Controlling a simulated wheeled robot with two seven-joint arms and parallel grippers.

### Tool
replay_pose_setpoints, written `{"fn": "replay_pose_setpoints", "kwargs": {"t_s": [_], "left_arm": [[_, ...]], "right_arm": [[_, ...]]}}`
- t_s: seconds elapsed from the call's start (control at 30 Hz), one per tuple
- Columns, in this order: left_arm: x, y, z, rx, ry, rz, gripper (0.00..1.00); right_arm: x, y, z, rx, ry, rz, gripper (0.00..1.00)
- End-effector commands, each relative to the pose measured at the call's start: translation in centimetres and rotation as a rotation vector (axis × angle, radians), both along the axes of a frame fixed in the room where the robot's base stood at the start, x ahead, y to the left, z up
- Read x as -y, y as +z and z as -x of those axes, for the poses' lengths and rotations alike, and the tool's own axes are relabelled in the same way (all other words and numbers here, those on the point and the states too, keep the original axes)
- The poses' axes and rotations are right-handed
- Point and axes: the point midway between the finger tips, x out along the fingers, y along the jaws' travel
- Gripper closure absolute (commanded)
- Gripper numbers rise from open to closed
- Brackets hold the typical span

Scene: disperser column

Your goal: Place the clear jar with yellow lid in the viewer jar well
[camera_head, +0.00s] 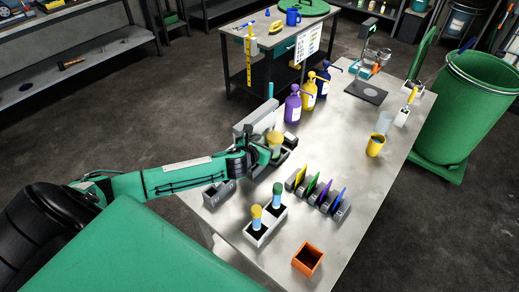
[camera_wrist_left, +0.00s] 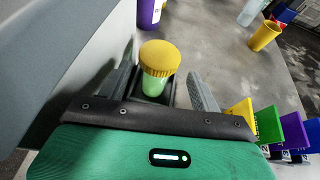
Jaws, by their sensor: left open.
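The clear jar with a ribbed yellow lid (camera_head: 275,138) stands upright at a dark well (camera_head: 286,153) beside a grey upright housing (camera_head: 255,120). Its base is partly hidden, so I cannot tell how deep it sits. In the left wrist view the jar (camera_wrist_left: 158,68) shows a pale green body under its lid. My left gripper (camera_head: 266,153) is open. In the wrist view its fingers (camera_wrist_left: 160,82) stand apart on either side of the jar, with a gap visible at the right finger. My right gripper is not in view.
The table's middle is clear.

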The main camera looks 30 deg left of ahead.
Motion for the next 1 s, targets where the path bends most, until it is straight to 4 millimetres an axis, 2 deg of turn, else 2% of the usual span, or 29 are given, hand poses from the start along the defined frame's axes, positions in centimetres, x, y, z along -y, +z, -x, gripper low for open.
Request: {"fn": "replay_pose_setpoints", "kwargs": {"t_s": [0.2,0.4,1.0], "left_arm": [[-0.1,1.1,3.0,0.000,-0.001,-0.002,0.36],[-0.1,1.8,4.4,0.000,0.000,-0.001,0.36],[0.0,2.0,4.6,0.000,0.000,0.000,0.36]], "right_arm": [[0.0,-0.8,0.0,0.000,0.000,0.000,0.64],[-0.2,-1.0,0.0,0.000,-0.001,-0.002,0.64],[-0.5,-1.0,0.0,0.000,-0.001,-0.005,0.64]]}}
